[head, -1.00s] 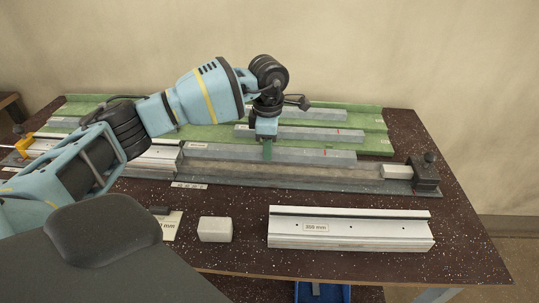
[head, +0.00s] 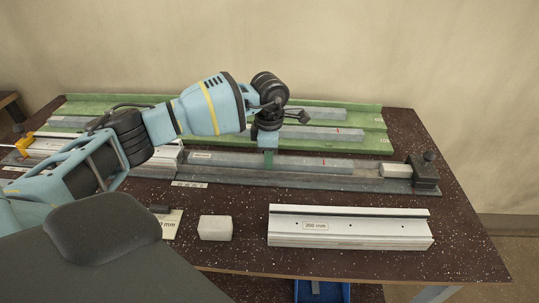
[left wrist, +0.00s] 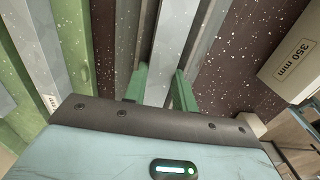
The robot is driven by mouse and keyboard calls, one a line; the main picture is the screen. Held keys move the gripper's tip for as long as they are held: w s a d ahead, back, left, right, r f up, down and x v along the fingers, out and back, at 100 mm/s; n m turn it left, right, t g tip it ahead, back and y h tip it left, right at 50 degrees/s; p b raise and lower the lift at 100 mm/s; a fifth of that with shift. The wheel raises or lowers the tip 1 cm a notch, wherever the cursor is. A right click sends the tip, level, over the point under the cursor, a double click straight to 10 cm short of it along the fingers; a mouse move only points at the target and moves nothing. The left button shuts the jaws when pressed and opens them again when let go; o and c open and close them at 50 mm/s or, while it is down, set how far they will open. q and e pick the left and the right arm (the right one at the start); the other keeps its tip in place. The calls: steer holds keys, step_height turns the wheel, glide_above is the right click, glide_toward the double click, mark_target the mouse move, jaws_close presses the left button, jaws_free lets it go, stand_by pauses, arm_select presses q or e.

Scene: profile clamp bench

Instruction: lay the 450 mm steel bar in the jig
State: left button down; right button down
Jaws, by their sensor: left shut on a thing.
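My left gripper (head: 269,158) is shut on a long grey steel bar (head: 312,164) near its middle. In the left wrist view its green fingers (left wrist: 160,92) stand either side of the bar (left wrist: 170,45). My right gripper is out of view.
A green rack (head: 368,118) behind the jig holds several grey bars. Aluminium profiles (head: 85,147) and a yellow piece (head: 25,144) are at the left. In front lie a white block (head: 215,228) and an aluminium profile labelled 350 mm (head: 350,232). The table's right end is clear.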

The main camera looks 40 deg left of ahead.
arm_select(q)
steer(key=c, duration=1.2)
jaws_free()
steer(key=shift+s+f, duration=0.1)
steer(key=shift+f, duration=0.2)
steer(key=shift+r, duration=0.25)
steer(key=shift+o, duration=0.4)
step_height(320, 180, up, 13)
steer(key=shift+f, duration=0.15)
